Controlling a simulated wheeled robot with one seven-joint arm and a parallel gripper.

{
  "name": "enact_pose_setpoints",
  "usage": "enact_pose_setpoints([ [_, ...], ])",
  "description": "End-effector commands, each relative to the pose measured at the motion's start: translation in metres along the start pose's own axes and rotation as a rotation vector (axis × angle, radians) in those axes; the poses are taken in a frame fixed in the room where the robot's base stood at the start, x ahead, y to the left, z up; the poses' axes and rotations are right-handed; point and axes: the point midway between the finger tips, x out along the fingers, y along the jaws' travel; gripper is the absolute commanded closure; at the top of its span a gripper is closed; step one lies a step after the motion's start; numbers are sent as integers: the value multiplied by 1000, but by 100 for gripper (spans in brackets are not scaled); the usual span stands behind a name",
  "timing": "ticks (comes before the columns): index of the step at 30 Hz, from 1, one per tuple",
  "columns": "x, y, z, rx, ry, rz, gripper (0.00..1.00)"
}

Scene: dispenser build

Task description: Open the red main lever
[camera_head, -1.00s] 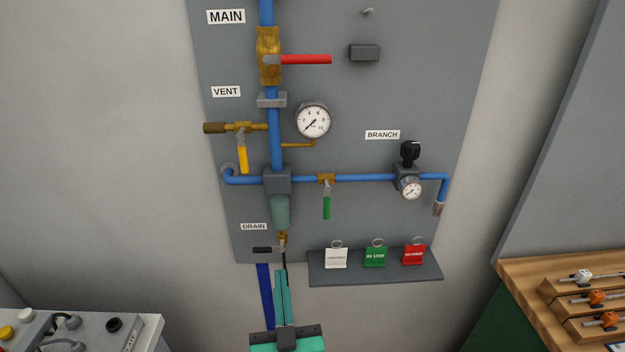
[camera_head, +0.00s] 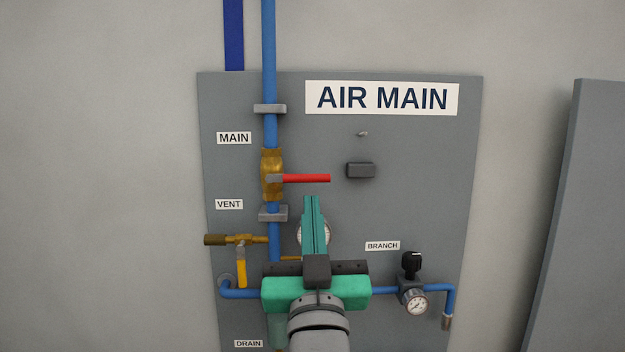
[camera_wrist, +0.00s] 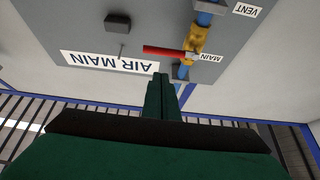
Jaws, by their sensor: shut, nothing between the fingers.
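The red main lever (camera_head: 305,178) sticks out horizontally to the right from the brass main valve (camera_head: 271,174) on the blue vertical pipe, beside the MAIN label. It also shows in the wrist view (camera_wrist: 165,51), where the picture is upside down. My gripper (camera_head: 311,200) is shut and empty, its green fingers pointing up. In the head view its tips appear just below the lever's outer half. In the wrist view the fingertips (camera_wrist: 161,77) appear apart from the lever. My gripper hides most of the round pressure gauge behind it.
The yellow vent lever (camera_head: 241,273) hangs down at the left. The black branch knob (camera_head: 411,262) and its small gauge (camera_head: 416,305) are at the lower right. A dark grey block (camera_head: 360,170) sits on the panel right of the red lever. The panel between them is bare.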

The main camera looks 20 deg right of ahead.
Motion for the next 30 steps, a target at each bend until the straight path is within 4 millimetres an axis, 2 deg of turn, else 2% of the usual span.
enact_pose_setpoints([
  [1,2,2,-12,-2,12,2,100],
  [6,5,4,-28,-5,24,6,100],
  [20,10,4,-28,-5,23,6,100],
  [23,20,4,-28,-5,22,6,100],
  [30,62,5,-30,-5,22,6,100],
])
